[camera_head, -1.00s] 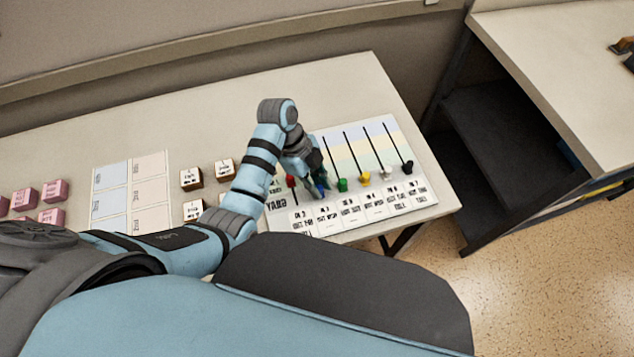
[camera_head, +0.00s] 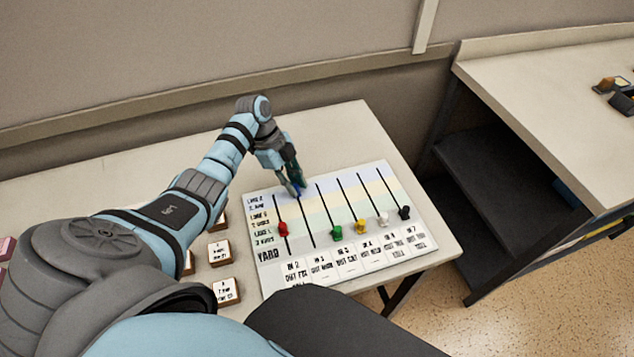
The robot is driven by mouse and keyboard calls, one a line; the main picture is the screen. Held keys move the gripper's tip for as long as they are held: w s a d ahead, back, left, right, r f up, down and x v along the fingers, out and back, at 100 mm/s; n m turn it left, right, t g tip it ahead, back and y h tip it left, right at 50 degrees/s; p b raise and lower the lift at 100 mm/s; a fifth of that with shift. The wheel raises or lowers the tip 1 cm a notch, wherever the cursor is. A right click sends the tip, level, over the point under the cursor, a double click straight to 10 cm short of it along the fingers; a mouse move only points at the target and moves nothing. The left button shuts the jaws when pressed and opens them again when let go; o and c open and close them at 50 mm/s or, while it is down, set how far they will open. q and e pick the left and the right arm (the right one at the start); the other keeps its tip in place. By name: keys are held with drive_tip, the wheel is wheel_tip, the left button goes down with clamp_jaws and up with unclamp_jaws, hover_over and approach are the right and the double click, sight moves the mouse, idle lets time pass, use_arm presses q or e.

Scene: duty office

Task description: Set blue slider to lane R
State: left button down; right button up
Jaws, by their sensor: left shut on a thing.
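The white slider board (camera_head: 275,262) lies on the table, with several black slots running across coloured lane bands. The blue slider (camera_head: 299,191) is near the far end of the second slot from the left, mostly hidden by my left gripper (camera_head: 297,188). That gripper reaches down from the far side and is shut on the blue slider. The lane labels (camera_head: 258,215) at the board's left edge are too small to read surely; "YARD" shows at the near end. My right gripper is not in view.
A red slider (camera_head: 283,229) sits partway up the leftmost slot. Green (camera_head: 337,233), yellow (camera_head: 361,227), white (camera_head: 383,218) and black (camera_head: 404,212) sliders sit near the near ends of slots to the right. Wooden label blocks (camera_head: 219,253) stand left of the board.

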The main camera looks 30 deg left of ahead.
use_arm(q)
drive_tip(key=shift+w+a+r, duration=0.1)
drive_tip(key=shift+w+a, duration=0.05)
drive_tip(key=c, duration=1.6)
unclamp_jaws()
drive_tip(key=shift+a, duration=0.1)
drive_tip(key=shift+o, duration=0.3)
drive_tip(key=v, duration=1.1)
drive_tip(key=shift+a+r, duration=0.15)
drive_tip(key=shift+r, duration=0.25)
